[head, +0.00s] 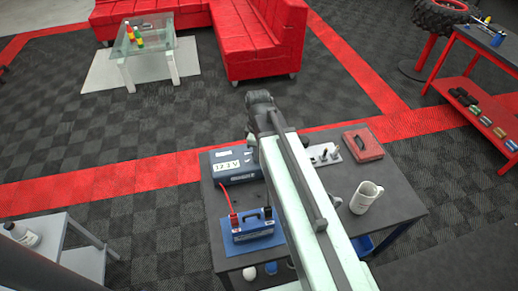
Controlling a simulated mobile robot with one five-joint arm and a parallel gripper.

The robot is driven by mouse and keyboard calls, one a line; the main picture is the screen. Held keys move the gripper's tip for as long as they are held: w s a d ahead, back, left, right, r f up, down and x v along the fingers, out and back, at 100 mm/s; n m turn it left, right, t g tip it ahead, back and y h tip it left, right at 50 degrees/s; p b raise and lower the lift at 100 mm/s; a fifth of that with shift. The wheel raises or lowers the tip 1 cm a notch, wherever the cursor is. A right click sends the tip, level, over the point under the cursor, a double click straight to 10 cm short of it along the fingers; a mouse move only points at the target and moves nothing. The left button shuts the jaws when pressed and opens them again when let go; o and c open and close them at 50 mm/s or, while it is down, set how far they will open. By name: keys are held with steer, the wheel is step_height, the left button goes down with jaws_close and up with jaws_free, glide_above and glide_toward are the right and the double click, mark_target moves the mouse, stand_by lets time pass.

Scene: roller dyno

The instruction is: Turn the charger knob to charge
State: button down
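The charger (222,166) is a blue-grey box at the back left of the dark worktable. A lit display on its front reads about 12.1 V. My arm crosses in front of the charger's right end, and I cannot make out the knob. A blue battery (252,226) with a dark handle stands in front of the charger. A red lead (226,197) runs between the charger and the battery's red clamp. My pale green arm reaches up from the bottom over the table and ends in a dark joint. I see no gripper fingers.
A white mug (366,198), a red case (362,146) and a grey plate with dark parts (324,154) stand right of my arm on the table (395,215). A pale side table (62,243) is at lower left.

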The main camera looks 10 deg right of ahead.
steer(key=m, duration=0.4)
steer(key=shift+w+a+m, duration=0.15)
steer(key=shift+m, duration=0.15)
steer(key=m, duration=0.3)
steer(key=shift+m, duration=0.3)
steer(key=m, duration=0.4)
steer(key=shift+m, duration=2.1)
steer(key=c, duration=1.4)
jaws_free()
steer(key=shift+c, duration=0.2)
